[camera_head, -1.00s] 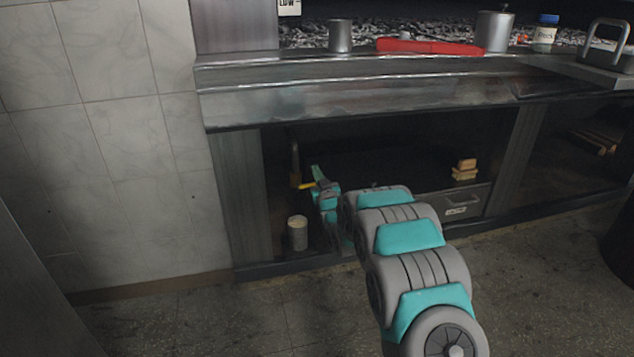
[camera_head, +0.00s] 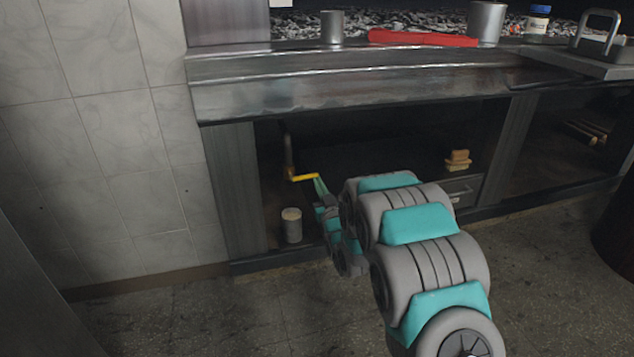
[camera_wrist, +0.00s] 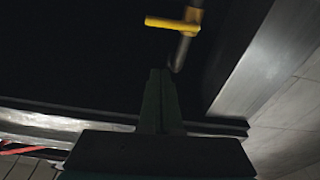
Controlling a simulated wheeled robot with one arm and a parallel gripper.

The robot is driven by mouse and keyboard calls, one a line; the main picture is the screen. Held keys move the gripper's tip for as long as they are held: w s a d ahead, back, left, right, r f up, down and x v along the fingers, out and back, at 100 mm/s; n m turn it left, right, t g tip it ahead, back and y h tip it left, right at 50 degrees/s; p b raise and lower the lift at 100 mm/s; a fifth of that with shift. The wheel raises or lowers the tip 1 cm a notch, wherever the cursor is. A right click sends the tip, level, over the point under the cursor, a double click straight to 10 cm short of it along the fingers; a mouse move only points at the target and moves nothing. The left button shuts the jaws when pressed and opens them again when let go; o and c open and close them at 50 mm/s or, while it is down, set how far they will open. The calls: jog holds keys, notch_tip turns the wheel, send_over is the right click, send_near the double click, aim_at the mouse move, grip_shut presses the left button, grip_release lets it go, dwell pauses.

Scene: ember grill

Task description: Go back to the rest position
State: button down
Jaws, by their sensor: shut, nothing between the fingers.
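My gripper (camera_head: 320,187) is at the end of my teal and grey arm, at the opening of the dark compartment under the grill counter. In the wrist view my gripper (camera_wrist: 160,75) has its two fingers together with nothing between them. A pipe with a yellow lever handle (camera_head: 303,178) stands in the compartment, just left of and above my fingertips. In the wrist view the yellow handle (camera_wrist: 172,24) lies beyond the fingertips, apart from them.
A pale-topped cup (camera_head: 291,225) stands on the compartment floor, left of my arm. Stacked wood-coloured blocks (camera_head: 458,160) sit to the right on a drawer unit. Open floor (camera_head: 200,315) lies in front.

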dwell(0.3)
jog(key=s+d+r+m+g+h+p, duration=0.1)
jog(key=s+d+r+g+h+p, duration=0.15)
jog(key=s+d+g, duration=0.5)
jog(key=s+d+r+m+g+h+p, duration=0.1)
jog(key=s+d+r+m+g+h, duration=0.2)
jog(key=s, duration=0.7)
jog(key=s+d+r+g+p, duration=0.1)
jog(key=s+g, duration=0.4)
jog(key=s, duration=1.5)
jog(key=s+d+r+g+p, duration=0.2)
jog(key=s+g, duration=0.3)
jog(key=s, duration=1.6)
jog(key=shift+s+d+r, duration=0.25)
jog(key=shift+d+r, duration=0.25)
jog(key=shift+r, duration=0.3)
